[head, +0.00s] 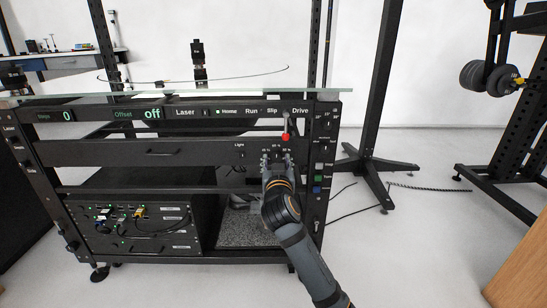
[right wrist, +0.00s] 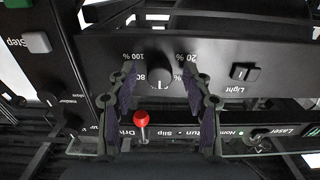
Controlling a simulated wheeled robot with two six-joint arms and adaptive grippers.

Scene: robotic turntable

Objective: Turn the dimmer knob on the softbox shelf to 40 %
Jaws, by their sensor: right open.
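The dimmer knob (right wrist: 160,77) is a small dark round knob on the black shelf front, with a printed percent scale around it. In the right wrist view, the scale is upside down; 100 %, 80 and 20 % can be read, and other marks are partly hidden. My right gripper (right wrist: 158,90) is open, with one finger on each side of the knob and visible gaps between. In the head view, my right gripper (head: 277,160) is at the shelf front under the scale labels and hides the knob. I cannot make out the pointer's exact setting. My left gripper is out of view.
A red-tipped lever (right wrist: 141,118) stands close to the fingers; it also shows above my gripper in the head view (head: 286,136). A Light switch (right wrist: 245,72) sits beside the knob. A glass turntable top (head: 330,94) overhangs the panel. Clear floor (head: 400,250) lies at right.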

